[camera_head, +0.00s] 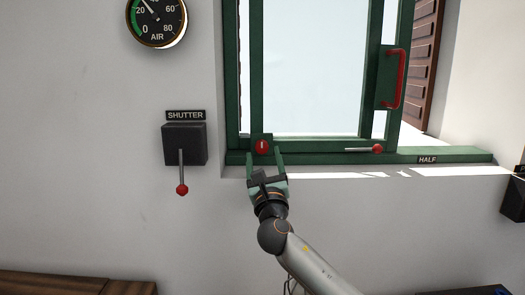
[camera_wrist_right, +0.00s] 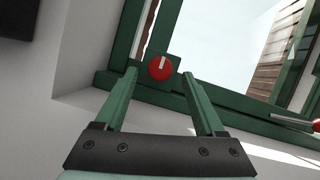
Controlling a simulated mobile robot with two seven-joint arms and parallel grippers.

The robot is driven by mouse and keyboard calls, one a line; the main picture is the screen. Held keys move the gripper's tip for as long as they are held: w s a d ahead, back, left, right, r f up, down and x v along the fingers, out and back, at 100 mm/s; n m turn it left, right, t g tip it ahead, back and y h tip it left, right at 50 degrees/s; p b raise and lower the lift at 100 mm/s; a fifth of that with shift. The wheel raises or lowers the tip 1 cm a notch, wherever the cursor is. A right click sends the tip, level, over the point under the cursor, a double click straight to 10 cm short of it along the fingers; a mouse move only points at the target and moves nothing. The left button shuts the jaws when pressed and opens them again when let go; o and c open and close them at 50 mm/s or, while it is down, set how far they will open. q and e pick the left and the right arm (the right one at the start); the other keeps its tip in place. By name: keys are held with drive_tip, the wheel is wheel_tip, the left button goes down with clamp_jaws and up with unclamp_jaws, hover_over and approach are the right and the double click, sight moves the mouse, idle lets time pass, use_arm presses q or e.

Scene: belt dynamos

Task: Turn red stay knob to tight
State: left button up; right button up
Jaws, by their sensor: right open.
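The red stay knob (camera_head: 262,147) is a round red disc with a white mark, set on the lower left corner of the green window frame. In the head view its mark stands about upright. My right gripper (camera_head: 266,155) is open, with one finger on each side just below the knob. In the right wrist view the knob (camera_wrist_right: 160,67) shows between and beyond the two green fingertips (camera_wrist_right: 160,76). I cannot tell whether the fingers touch it. My left gripper is not in view.
A metal stay bar with a red ball end (camera_head: 377,149) lies along the sill, near a HALF label (camera_head: 427,160). A red window handle (camera_head: 400,78) is at right. A black SHUTTER box (camera_head: 184,144) with a red-tipped lever is on the left wall, below an AIR gauge (camera_head: 156,20).

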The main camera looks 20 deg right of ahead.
sight(262, 147)
drive_tip(key=shift+x, duration=1.4)
drive_tip(key=shift+c, duration=0.3)
clamp_jaws()
